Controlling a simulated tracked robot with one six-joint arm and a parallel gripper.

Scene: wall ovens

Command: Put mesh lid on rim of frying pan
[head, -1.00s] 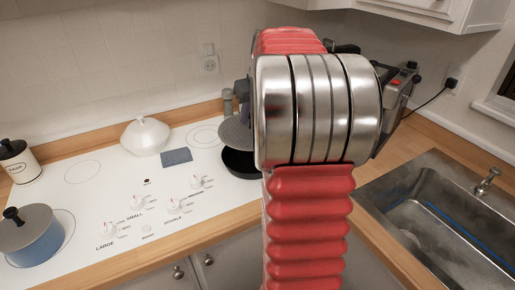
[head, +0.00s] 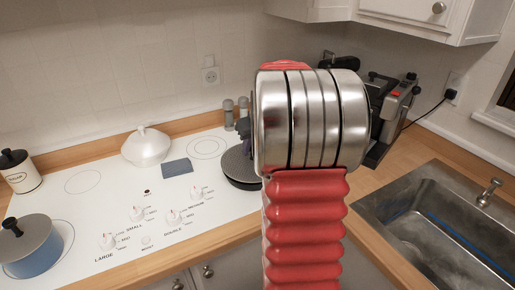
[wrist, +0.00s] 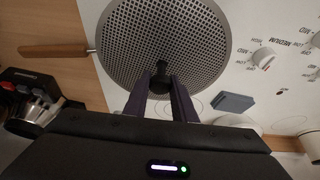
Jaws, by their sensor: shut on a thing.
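The round grey mesh lid (wrist: 150,35) fills the upper middle of the wrist view, with a black knob at its centre. My gripper (wrist: 160,82) is shut on that knob. In the head view the lid (head: 237,163) lies nearly level right over the dark frying pan (head: 240,184). I cannot tell whether it touches the rim all round. My arm hides the right side of both and most of my gripper. A wooden handle (wrist: 57,51) sticks out from under the lid in the wrist view; the pan's body is hidden there.
A blue pot (head: 35,248), a white lidded pot (head: 147,146) and a blue-grey pad (head: 177,167) are on the white cooktop (head: 100,215). Two shakers (head: 236,110) stand behind the pan. A coffee machine (head: 390,105) and a sink (head: 430,220) are to the right.

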